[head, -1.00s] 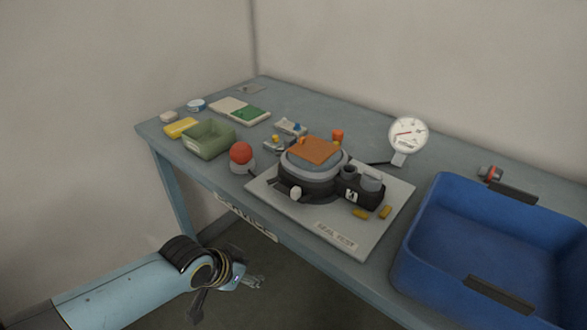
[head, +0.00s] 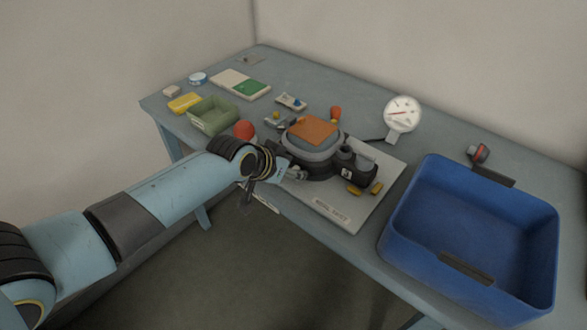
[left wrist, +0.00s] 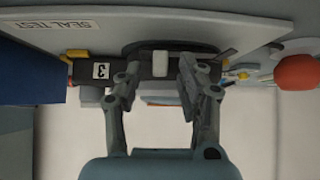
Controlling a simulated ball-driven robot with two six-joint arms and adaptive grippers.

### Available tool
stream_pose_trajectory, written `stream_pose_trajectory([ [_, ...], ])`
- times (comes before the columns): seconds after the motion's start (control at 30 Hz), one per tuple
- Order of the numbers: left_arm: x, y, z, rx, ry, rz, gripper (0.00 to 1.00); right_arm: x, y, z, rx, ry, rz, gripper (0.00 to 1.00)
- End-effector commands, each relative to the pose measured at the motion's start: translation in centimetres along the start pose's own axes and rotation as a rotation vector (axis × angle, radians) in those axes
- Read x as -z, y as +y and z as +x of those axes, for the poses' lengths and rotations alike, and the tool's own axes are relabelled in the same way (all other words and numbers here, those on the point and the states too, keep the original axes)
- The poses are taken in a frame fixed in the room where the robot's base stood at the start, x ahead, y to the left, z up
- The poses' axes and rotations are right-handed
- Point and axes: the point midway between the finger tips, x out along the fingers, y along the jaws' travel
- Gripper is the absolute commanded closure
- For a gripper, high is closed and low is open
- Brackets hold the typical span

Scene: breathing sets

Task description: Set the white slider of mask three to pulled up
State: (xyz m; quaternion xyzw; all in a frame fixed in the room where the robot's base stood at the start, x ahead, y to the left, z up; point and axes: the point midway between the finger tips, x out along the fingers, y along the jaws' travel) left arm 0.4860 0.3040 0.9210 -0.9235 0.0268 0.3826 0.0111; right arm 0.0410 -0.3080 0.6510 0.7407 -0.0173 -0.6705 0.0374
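Mask three (head: 318,158), dark grey with an orange top, lies on the seal test plate (head: 362,215). Its number 3 label also shows in the left wrist view (left wrist: 101,71). In that view a small white piece that looks like the white slider (left wrist: 160,64) sits on the mask's dark body. My left gripper (head: 296,172) is at the near side of the mask and hides the slider in the head view. In the left wrist view its fingers (left wrist: 158,74) are open, one on each side of the white piece, with gaps visible. My right gripper is not in view.
A blue crate (head: 470,250) stands right of the plate. A dial gauge (head: 402,114) stands behind it. A red button (head: 245,130) is close to my left wrist. A green tray (head: 213,115) and small items lie at the left.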

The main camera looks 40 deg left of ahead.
Motion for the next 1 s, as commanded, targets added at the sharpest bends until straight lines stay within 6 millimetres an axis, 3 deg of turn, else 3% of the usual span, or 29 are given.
stream_pose_trajectory([
  [0.13,0.01,0.0,1.15,0.0,0.0,0.0,0.61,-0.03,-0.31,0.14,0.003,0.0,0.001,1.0],
  [0.43,0.01,0.02,1.35,0.0,0.0,0.0,0.61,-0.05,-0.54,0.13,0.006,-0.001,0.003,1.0],
  [0.73,0.0,0.01,1.33,0.0,0.0,0.0,1.0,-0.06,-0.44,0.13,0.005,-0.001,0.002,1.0],
  [1.0,-0.01,0.01,1.32,0.0,0.0,0.0,1.0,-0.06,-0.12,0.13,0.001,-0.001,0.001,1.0],
])
